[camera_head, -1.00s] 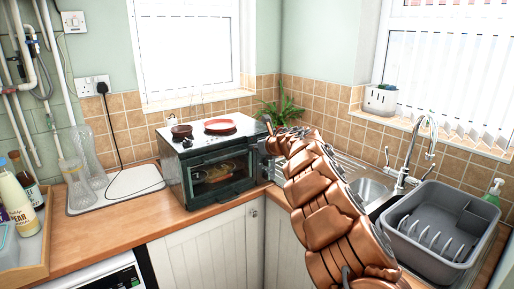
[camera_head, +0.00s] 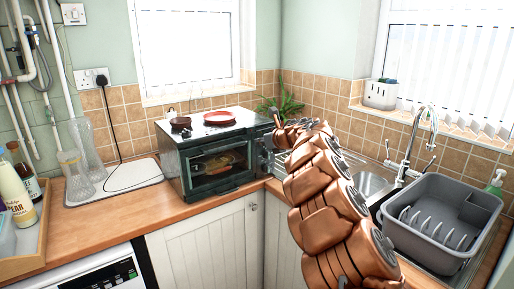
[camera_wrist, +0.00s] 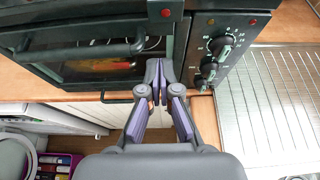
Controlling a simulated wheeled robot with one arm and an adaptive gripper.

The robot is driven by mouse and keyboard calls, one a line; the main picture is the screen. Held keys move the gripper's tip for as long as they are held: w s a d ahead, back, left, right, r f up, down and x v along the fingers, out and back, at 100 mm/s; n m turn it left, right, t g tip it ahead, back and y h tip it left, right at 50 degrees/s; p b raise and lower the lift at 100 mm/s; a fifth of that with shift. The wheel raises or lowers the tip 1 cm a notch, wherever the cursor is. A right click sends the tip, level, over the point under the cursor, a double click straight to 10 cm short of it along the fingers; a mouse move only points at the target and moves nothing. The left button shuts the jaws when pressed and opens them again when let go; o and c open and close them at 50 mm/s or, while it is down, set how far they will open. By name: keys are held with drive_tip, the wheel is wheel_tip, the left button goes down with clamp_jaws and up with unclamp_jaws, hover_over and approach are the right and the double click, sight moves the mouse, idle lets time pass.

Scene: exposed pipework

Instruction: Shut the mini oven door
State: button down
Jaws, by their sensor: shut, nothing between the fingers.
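The mini oven (camera_head: 172,160) stands on the wooden counter in the corner, dark green with a glass front. Its door (camera_head: 218,167) looks upright against the front in the head view; I cannot tell whether a small gap is left. Food shows through the glass. In the wrist view the door handle (camera_wrist: 82,51) runs across the upper left, and the knob panel (camera_wrist: 217,55) is to the right. My gripper (camera_wrist: 157,68) is shut and empty, its tips at the door's right end beside the panel. Contact cannot be told.
The sink tap (camera_head: 413,140) and a grey dish rack (camera_head: 445,225) are at the right. A tray with bottles (camera_head: 30,248) is at the left.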

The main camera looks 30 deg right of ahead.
drive_tip(key=s+r+b, duration=0.1)
drive_tip(key=s+r, duration=0.6)
drive_tip(key=shift+d, duration=0.25)
drive_tip(key=shift+s+r, duration=0.1)
